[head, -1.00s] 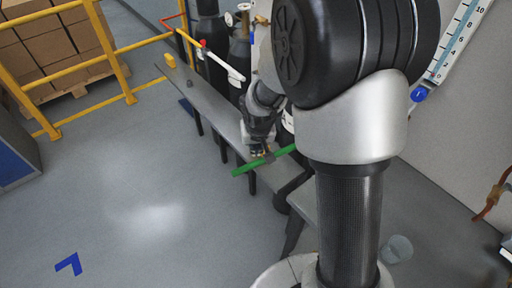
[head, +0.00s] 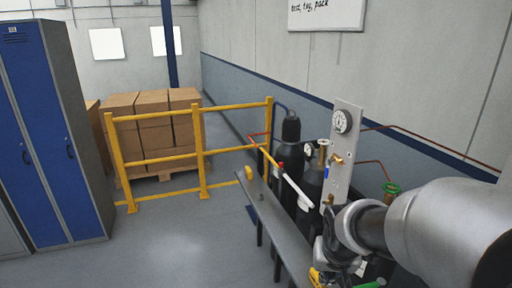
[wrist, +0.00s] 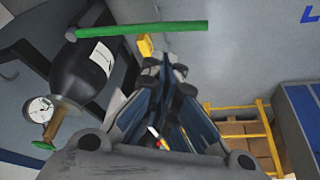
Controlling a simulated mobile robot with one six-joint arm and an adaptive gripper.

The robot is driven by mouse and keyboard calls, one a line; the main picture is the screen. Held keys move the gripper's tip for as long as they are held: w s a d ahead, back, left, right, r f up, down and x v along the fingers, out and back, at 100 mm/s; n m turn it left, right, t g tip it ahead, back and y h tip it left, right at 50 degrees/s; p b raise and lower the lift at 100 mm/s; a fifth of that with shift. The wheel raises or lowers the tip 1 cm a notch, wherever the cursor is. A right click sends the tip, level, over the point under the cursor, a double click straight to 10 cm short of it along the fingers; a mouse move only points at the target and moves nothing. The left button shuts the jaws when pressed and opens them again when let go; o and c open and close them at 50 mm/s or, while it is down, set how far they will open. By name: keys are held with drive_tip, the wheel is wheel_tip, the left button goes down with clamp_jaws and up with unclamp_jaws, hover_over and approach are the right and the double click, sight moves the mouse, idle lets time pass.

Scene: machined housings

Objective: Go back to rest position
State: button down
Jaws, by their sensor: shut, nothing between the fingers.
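My gripper (wrist: 166,70) is in the middle of the wrist view, its dark fingers shut with nothing between them. In the head view my arm comes in from the lower right, and the wrist end is partly cut off at the bottom edge. A green bar (wrist: 140,29) crosses the top of the wrist view beyond the fingertips. Only a piece of it shows at the bottom edge of the head view (head: 370,284). I cannot tell whether the fingers touch the bar.
A narrow grey bench (head: 270,226) runs beside dark gas cylinders (head: 290,160) and a gauge panel (head: 342,150). A yellow railing (head: 200,150) stands before stacked boxes (head: 152,105). Blue lockers (head: 50,130) stand at left. The floor between lockers and bench is clear.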

drive_tip(key=s+a+r+n, duration=0.1)
drive_tip(key=s+r, duration=0.3)
drive_tip(key=s, duration=0.6)
drive_tip(key=s+a+r+n, duration=0.1)
drive_tip(key=s+r, duration=0.3)
drive_tip(key=s, duration=0.6)
drive_tip(key=shift+s+a+y, duration=0.3)
drive_tip(key=shift+a+y, duration=0.1)
drive_tip(key=shift+a, duration=0.25)
drive_tip(key=c, duration=2.3)
unclamp_jaws()
drive_tip(key=shift+r, duration=0.1)
